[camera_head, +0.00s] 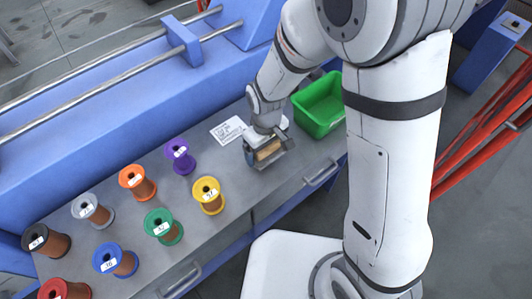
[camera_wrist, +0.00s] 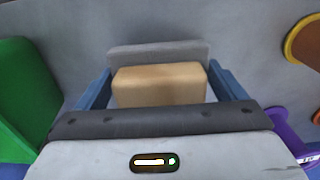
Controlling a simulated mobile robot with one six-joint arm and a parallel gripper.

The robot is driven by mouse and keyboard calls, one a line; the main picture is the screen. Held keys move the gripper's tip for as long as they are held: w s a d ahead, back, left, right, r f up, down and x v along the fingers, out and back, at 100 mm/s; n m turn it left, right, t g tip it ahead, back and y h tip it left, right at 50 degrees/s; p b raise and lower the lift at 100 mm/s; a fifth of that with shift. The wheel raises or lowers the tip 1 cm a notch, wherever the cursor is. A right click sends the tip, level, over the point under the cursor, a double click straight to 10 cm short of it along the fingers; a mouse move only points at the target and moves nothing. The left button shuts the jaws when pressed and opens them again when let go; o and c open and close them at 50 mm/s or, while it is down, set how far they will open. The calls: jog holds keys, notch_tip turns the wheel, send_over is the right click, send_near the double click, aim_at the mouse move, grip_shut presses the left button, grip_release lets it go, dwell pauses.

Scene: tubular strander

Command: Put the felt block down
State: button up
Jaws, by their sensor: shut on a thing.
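The felt block shows a tan body (camera_wrist: 160,84) and a grey layer behind it in the wrist view. My gripper (camera_wrist: 162,92) is shut on it, with one blue finger at each side. In the head view the block (camera_head: 268,150) is in my gripper (camera_head: 265,153) over the right part of the grey bench top. I cannot tell whether its underside touches the bench. The hand hides part of it.
A green bin (camera_head: 320,105) stands right of my gripper, with a white printed sheet (camera_head: 228,130) to the left. Spools with coloured flanges, including yellow (camera_head: 208,195) and purple (camera_head: 181,156), fill the bench's left half. Bare bench lies between the yellow spool and my gripper.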

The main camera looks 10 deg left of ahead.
jog(key=shift+f, duration=1.2)
jog(key=shift+f, duration=0.25)
jog(key=o, duration=0.6)
jog(key=shift+r, duration=0.1)
